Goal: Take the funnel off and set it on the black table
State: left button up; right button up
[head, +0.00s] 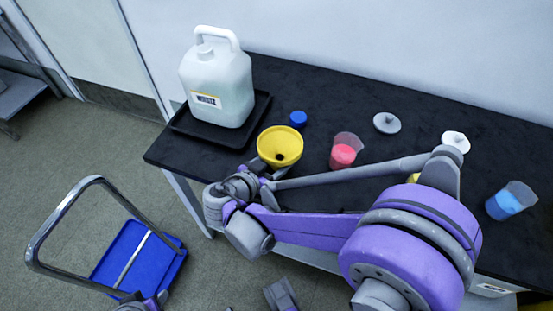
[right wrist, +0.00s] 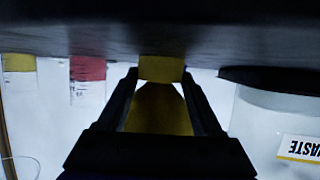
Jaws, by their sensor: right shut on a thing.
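The yellow funnel (head: 280,141) is upright, wide mouth up, over the black table (head: 330,95), to the right of the white waste jug (head: 218,85). My right gripper (head: 267,171) is shut on the funnel. In the right wrist view, which is upside down, the yellow funnel (right wrist: 160,108) sits between the two dark fingers. Its narrow lower end is close to the tabletop; I cannot tell if it touches. The jug stands apart from the funnel in a black tray (head: 262,103). My left gripper is not identifiable.
A blue cap (head: 298,118) lies behind the funnel. A beaker of red liquid (head: 344,152) stands to its right, a beaker of blue liquid (head: 510,202) at far right. A grey lid-like piece (head: 387,123) lies behind. A blue cart (head: 135,255) stands on the floor.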

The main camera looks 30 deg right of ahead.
jog(key=o, duration=1.5)
jog(key=p+v, duration=0.2)
jog(key=v, duration=0.8)
jog(key=shift+s+a+r, duration=0.1)
jog(key=shift+a+r, duration=0.15)
jog(key=shift+a, duration=0.1)
jog(key=shift+a, duration=0.1)
